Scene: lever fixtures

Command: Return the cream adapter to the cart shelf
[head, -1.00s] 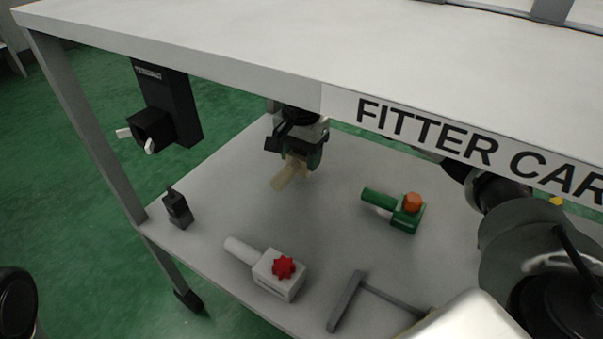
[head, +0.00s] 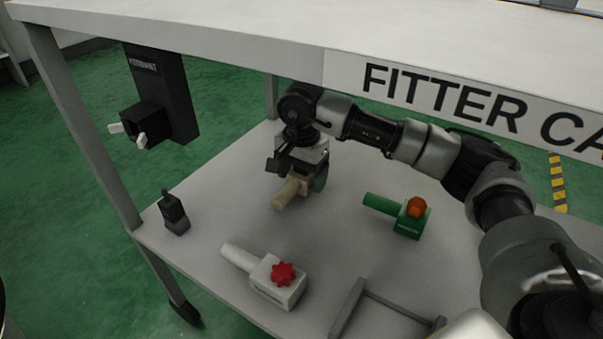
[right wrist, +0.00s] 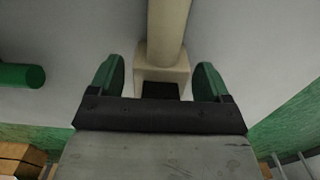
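The cream adapter (head: 288,192) is at the back middle of the cart's lower shelf (head: 225,210), its round stem pointing toward the front left. It looks at shelf level; contact beneath it is hidden. My right gripper (head: 304,176) is directly over it, pointing down. In the right wrist view, the adapter's square block (right wrist: 162,62) is between the two green fingers (right wrist: 160,78). A narrow gap shows beside the block, so the fingers look open around it. My left gripper is out of view.
A green valve-like part (head: 410,217) with an orange knob, a white one (head: 275,282) with a red knob, a black handset (head: 174,214) and a grey bracket (head: 350,308) occupy the shelf. The white cart top (head: 230,40) overhangs. A pendant holder (head: 160,100) hangs at left.

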